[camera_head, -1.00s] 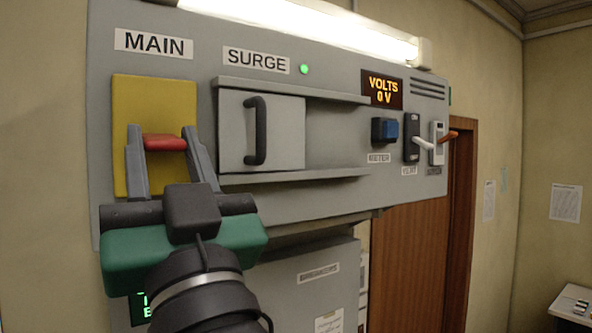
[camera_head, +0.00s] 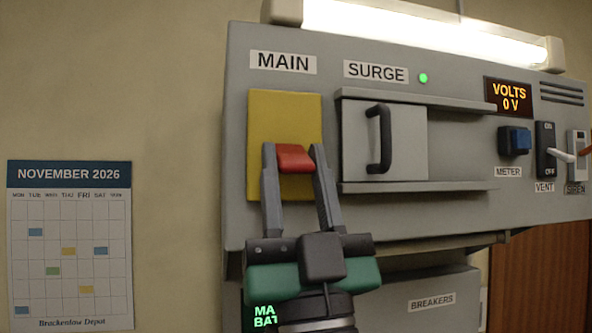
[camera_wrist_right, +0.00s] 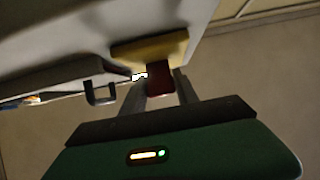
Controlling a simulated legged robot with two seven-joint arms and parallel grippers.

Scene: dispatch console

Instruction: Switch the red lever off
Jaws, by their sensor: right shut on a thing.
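The red lever (camera_head: 295,158) is a short red handle in front of the yellow plate (camera_head: 257,115) under the MAIN label (camera_head: 283,62). My right gripper (camera_head: 293,151) has a finger on each side of the lever and is shut on it. In the right wrist view the dark red lever (camera_wrist_right: 159,80) sits between the two fingers, with the yellow plate (camera_wrist_right: 150,47) behind it. The lower part of the plate is partly hidden by my fingers. My left gripper is not in view.
Right of the lever is the SURGE cover (camera_head: 402,140) with a black handle and a green light (camera_head: 423,78). The display (camera_head: 509,96) reads 0 V. A blue METER button (camera_head: 520,141) and VENT switch (camera_head: 546,150) are farther right. A calendar (camera_head: 70,245) hangs left.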

